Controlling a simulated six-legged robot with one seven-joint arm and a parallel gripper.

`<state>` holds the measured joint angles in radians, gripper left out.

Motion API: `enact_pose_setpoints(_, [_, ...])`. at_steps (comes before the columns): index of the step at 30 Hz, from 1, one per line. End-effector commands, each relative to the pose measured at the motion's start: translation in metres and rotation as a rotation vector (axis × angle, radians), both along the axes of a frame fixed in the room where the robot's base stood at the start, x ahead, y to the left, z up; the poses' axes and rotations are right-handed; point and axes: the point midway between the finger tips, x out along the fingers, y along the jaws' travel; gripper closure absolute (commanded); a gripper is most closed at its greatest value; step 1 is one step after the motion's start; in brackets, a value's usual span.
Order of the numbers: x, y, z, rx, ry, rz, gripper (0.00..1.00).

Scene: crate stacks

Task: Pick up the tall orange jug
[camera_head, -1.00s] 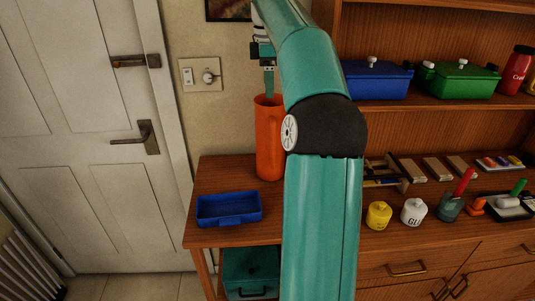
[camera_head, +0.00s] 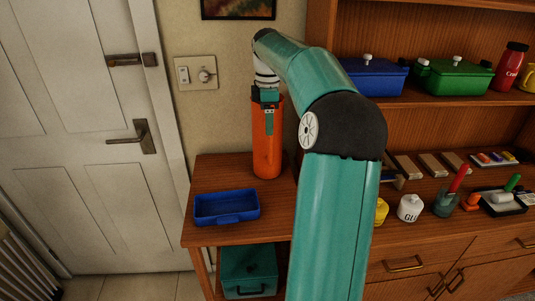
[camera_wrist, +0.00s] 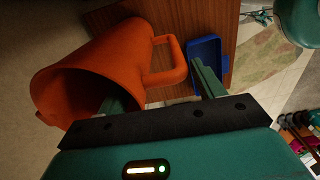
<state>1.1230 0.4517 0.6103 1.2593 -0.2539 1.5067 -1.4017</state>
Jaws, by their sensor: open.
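The tall orange jug (camera_head: 267,152) stands upright on the left part of the wooden cabinet top. My gripper (camera_head: 268,118) points down at the jug's rim, with one finger showing in front of the jug's upper side. In the wrist view my gripper (camera_wrist: 158,78) is open. One finger is at the mouth of the jug (camera_wrist: 100,55), seeming to reach inside it, and the other is outside, beyond the handle. The jug's near wall and handle lie between the fingers. I cannot tell whether either finger touches the jug.
A blue open tray (camera_head: 227,219) sits in front of the jug; it also shows in the wrist view (camera_wrist: 204,51). A yellow pot (camera_head: 381,211) and a white glue pot (camera_head: 410,208) stand to the right. A teal box (camera_head: 249,271) is below. The door (camera_head: 85,150) is left.

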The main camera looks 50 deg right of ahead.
Motion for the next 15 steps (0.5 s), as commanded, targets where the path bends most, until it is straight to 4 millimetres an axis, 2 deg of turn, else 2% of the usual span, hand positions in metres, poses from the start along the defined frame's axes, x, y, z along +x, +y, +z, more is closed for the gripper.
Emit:
enact_pose_setpoints(4, [0.000, 0.000, -0.018, 0.001, -0.001, 0.000, 0.32])
enact_pose_setpoints(11, [0.000, 0.000, -0.021, 0.000, -0.001, 0.000, 0.32])
enact_pose_setpoints(12, [0.000, 0.000, -0.020, 0.000, -0.001, 0.000, 0.34])
enact_pose_setpoints(15, [0.000, 0.000, -0.020, 0.000, -0.001, 0.000, 0.54])
